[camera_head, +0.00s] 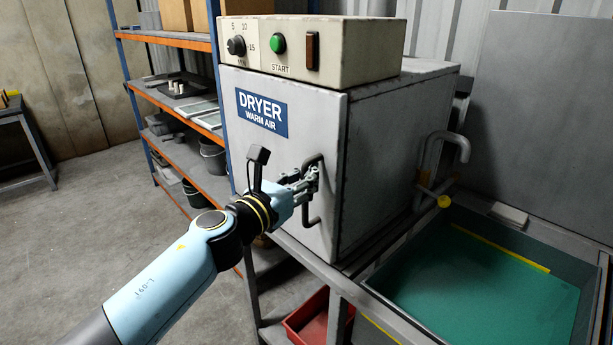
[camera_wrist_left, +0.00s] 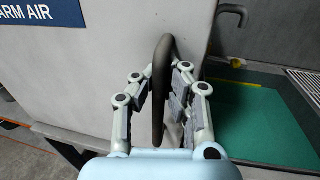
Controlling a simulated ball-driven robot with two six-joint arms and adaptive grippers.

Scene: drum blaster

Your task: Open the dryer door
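The dryer (camera_head: 395,150) is a grey box with a cream control panel on top. Its door (camera_head: 265,150) is the front face with the blue "DRYER WARM AIR" label, and it looks flush with the body. A dark bar handle (camera_head: 313,215) stands upright near the door's right edge; it also shows in the left wrist view (camera_wrist_left: 160,85). My left gripper (camera_head: 305,184) is at the handle, one finger on each side of the bar. In the left wrist view the gripper (camera_wrist_left: 160,85) shows a gap beside the bar, so the fingers look partly open. My right gripper is out of view.
A blue-and-orange shelf rack (camera_head: 185,110) stands left of the dryer. A sink with a green bottom (camera_head: 480,285) lies to the right, with a bent grey pipe (camera_head: 445,150) behind it. A red bin (camera_head: 310,322) sits below. Open floor lies to the left.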

